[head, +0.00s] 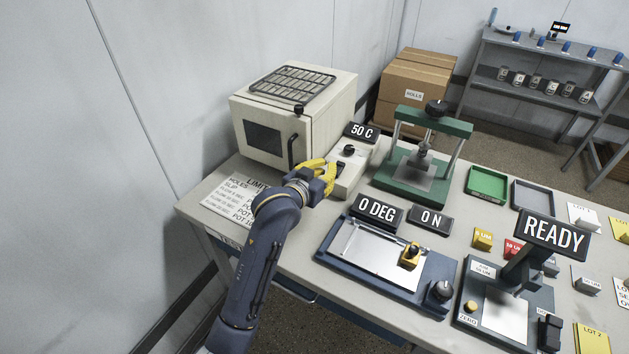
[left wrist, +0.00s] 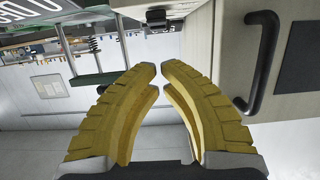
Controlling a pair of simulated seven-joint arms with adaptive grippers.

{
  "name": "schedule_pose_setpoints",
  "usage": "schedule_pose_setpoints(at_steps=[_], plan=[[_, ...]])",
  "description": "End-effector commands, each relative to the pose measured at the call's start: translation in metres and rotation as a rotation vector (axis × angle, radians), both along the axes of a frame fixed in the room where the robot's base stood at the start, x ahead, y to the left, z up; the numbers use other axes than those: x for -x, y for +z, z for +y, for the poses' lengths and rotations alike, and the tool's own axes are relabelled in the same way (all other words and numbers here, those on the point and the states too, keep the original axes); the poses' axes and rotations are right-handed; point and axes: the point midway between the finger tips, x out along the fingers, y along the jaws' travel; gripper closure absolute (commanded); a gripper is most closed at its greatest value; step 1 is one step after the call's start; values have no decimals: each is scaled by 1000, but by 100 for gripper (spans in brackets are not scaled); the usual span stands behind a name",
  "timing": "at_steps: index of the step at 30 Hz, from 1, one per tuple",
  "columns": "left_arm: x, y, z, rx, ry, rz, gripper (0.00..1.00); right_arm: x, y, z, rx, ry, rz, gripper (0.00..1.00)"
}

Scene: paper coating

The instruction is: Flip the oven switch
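The oven (head: 255,105) is a cream box with a dark window and a black door handle (head: 293,152). Beside it on the right stands a pale control box (head: 352,169) with a black knob (head: 348,150) and a "50 C" sign (head: 361,132). My left gripper (head: 316,178), with yellow fingers, is in front of the control box and hides part of it. In the left wrist view its fingertips (left wrist: 159,68) nearly meet, with nothing between them. The oven handle (left wrist: 265,62) is to their right. A small dark part (left wrist: 156,18) shows beyond the tips; I cannot tell whether it is the switch. My right gripper is out of view.
A green press (head: 411,182) stands right of the control box. A blue coating bench (head: 385,262) with "0 DEG" and "ON" signs lies nearer the front. A gauge with a "READY" sign (head: 553,234) is at the right. A printed sheet (head: 228,200) lies left of my arm.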

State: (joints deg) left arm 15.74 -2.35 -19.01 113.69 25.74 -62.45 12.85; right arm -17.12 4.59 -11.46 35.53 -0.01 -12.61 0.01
Motion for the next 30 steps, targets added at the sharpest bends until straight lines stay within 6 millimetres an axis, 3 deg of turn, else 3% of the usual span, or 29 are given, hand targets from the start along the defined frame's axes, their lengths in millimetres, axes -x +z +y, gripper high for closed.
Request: schedule_pose_setpoints(at_steps=[6, 12, 30], plan=[[31, 1, 15, -1, 0, 0, 100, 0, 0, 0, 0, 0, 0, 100], [47, 1, 22, 0, 0, 0, 100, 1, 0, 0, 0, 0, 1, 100], [52, 1, 25, 0, 0, 1, 100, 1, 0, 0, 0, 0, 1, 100]])
